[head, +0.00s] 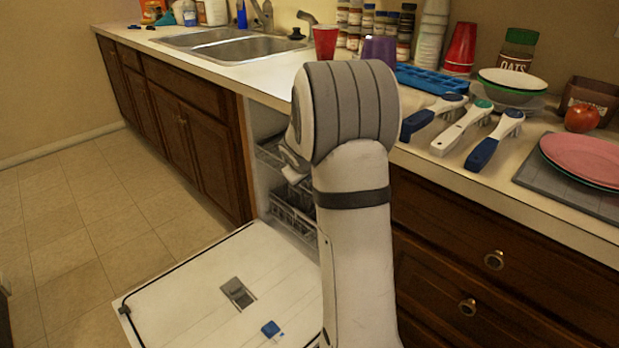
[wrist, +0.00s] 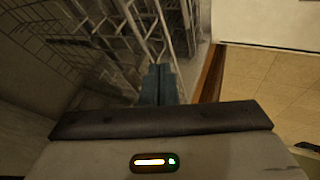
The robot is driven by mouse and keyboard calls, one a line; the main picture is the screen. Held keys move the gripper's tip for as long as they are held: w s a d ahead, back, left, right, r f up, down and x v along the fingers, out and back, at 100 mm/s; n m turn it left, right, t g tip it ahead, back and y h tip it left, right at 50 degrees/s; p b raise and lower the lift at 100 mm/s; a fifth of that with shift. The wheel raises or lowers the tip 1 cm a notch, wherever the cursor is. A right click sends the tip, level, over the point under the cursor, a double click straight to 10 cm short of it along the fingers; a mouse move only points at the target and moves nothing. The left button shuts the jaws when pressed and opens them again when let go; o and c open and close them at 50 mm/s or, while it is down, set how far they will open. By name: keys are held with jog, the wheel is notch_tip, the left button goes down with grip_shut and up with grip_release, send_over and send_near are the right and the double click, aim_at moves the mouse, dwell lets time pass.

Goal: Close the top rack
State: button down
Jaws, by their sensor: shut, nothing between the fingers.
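The dishwasher stands open under the counter, with its door (head: 215,300) folded down flat. The top rack (head: 268,152) shows as a wire edge in the opening in the head view, mostly hidden behind my arm; how far out it sits I cannot tell. The lower rack (head: 292,217) shows below it. In the wrist view, my gripper (wrist: 160,72) is shut and empty, its fingers close beside wire rack bars (wrist: 145,28). I cannot tell whether they touch, or which rack these bars belong to. The fingertips are hidden in the head view.
A wooden cabinet side (wrist: 210,75) borders the opening on the right in the wrist view. The counter above holds a red cup (head: 325,42), brushes (head: 462,128) and pink plates (head: 585,158). The tiled floor (head: 90,210) left of the door is clear.

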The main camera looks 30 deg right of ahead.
jog(key=a+f+p+v, duration=0.1)
jog(key=a+p+v, duration=0.1)
jog(key=v, duration=0.9)
jog(key=w+a+f+n+g+h+p, duration=0.15)
jog(key=a+f+n+h+p, duration=0.25)
jog(key=n+h+p, duration=0.5)
jog(key=w+a+f+n+h+p, duration=0.2)
jog(key=a+f+n+h+p, duration=0.15)
jog(key=n+p, duration=0.85)
jog(key=w+d+m+p, duration=0.1)
jog(key=w+d+p, duration=0.2)
jog(key=d, duration=1)
jog(key=shift+w+d+f+m+p, duration=0.2)
jog(key=shift+f+m+p, duration=0.15)
jog(key=shift+p, duration=0.15)
